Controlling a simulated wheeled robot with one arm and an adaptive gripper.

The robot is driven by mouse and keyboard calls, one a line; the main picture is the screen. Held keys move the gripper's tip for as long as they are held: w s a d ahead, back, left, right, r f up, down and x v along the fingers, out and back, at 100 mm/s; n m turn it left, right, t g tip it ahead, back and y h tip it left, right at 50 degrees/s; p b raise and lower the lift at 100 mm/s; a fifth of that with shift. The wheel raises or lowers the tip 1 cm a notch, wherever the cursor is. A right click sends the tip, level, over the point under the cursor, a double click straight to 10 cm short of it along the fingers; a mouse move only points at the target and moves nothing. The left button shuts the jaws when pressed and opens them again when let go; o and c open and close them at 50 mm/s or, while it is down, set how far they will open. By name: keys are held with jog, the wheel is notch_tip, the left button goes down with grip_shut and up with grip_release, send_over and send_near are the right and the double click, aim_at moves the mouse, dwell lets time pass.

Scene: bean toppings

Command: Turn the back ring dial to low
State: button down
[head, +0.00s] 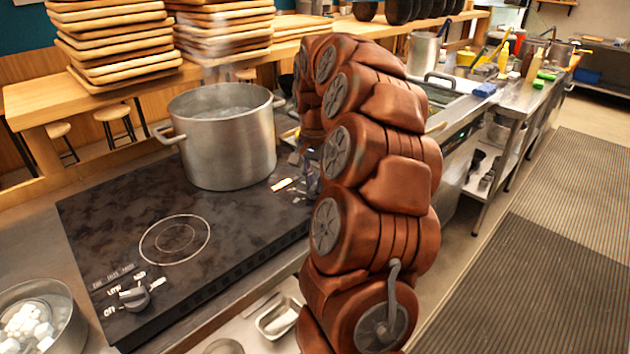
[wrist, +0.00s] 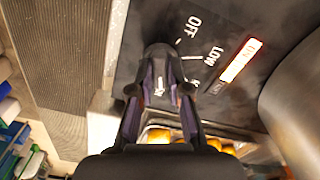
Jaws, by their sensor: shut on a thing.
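The back ring dial (wrist: 160,55) is a dark knob on the black stove top, seen in the wrist view beside the white labels OFF and LOW. My gripper (wrist: 160,88) is shut on this dial, with one finger on each side. A pale mark shows between the fingers, but I cannot tell exactly where the dial points. A lit red-and-white ON light (wrist: 240,60) glows beside the labels. In the head view my arm hides most of the dial, and the light (head: 284,184) shows just left of my gripper.
A large steel pot (head: 228,150) stands on the back of the stove (head: 110,215), close to my gripper. The front ring (head: 174,239) is bare, with its own dial (head: 135,298) at the front left. Stacked wooden trays (head: 115,45) stand behind. Grey floor mats (head: 560,220) lie right.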

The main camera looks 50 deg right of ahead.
jog(key=shift+n, duration=0.3)
jog(key=n, duration=0.3)
jog(key=shift+n+b, duration=0.3)
jog(key=shift+n, duration=0.1)
jog(key=n, duration=0.4)
jog(key=n+p, duration=0.1)
jog(key=n, duration=0.4)
jog(key=shift+r, duration=0.1)
jog(key=n+p, duration=0.1)
jog(key=n, duration=0.3)
jog(key=shift+n, duration=0.3)
jog(key=c, duration=1.1)
grip_release()
